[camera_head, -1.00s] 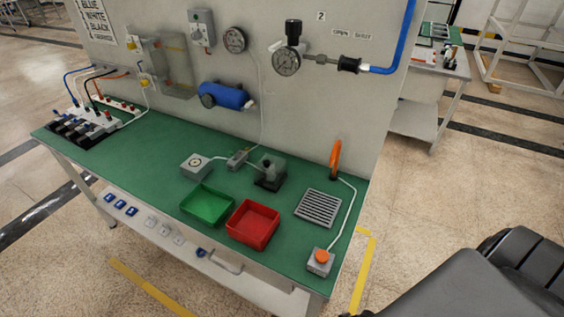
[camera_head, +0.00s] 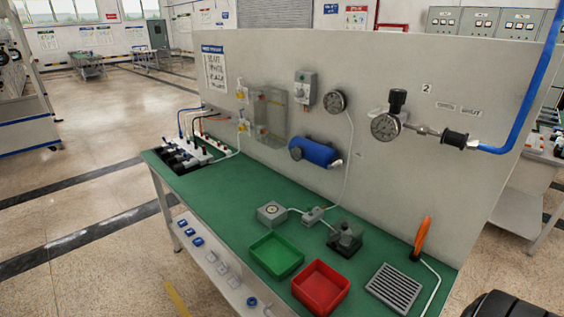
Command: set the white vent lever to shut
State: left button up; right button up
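The back panel (camera_head: 400,70) carries a blue cylinder (camera_head: 313,151) near its middle. A small white piece (camera_head: 337,163) sits at the cylinder's right end. It may be the white vent lever, but it is too small to tell its position. A white line rises from near it to a round gauge (camera_head: 336,101). Neither of my grippers is in view.
The green bench top (camera_head: 215,190) holds a green tray (camera_head: 276,255), a red tray (camera_head: 321,288), a grey grille (camera_head: 394,288) and an upright orange handle (camera_head: 422,236). A larger gauge (camera_head: 385,127) with a blue hose is at the panel's right.

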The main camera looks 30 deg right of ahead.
aim_at(330, 167)
jog(key=u, duration=0.6)
jog(key=i, duration=2.65)
jog(key=z, duration=2.6)
